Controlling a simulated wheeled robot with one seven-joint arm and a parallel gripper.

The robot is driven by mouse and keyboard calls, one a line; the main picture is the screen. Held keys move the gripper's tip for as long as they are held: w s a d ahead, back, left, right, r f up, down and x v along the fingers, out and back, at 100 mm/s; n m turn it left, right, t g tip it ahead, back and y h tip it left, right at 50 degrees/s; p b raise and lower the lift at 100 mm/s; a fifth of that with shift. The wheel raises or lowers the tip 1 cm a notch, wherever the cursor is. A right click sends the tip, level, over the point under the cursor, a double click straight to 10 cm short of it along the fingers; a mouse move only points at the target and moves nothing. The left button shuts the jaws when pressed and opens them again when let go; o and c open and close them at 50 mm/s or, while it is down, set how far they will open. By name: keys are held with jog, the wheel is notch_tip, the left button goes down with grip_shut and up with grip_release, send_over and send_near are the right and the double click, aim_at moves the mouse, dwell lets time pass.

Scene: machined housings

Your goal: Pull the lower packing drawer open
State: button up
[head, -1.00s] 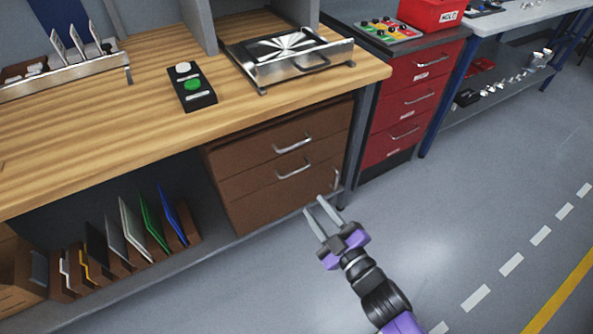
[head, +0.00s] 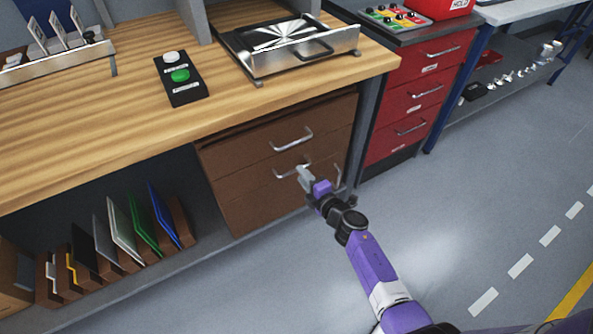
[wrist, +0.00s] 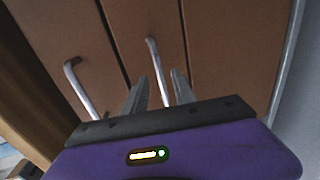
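The brown drawer unit under the wooden bench shows an upper drawer (head: 255,150) and a lower drawer (head: 228,187), both shut. The lower drawer has a silver bar handle (head: 284,174), partly hidden by my gripper (head: 303,172). In the wrist view my gripper (wrist: 158,86) is open, with one finger on each side of the lower handle (wrist: 157,62). I cannot tell whether the fingers touch it. The upper drawer's handle (head: 292,139) is free, and it also shows left in the wrist view (wrist: 80,88).
A plain brown panel (head: 245,215) lies below the lower drawer. A bench leg (head: 364,130) and a red drawer cabinet (head: 400,120) stand to the right. Several upright folders (head: 125,230) stand on the shelf at left. The grey floor (head: 450,225) in front is clear.

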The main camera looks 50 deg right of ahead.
jog(key=shift+b+x, duration=0.65)
jog(key=shift+x, duration=1.5)
jog(key=shift+c, duration=0.2)
grip_shut()
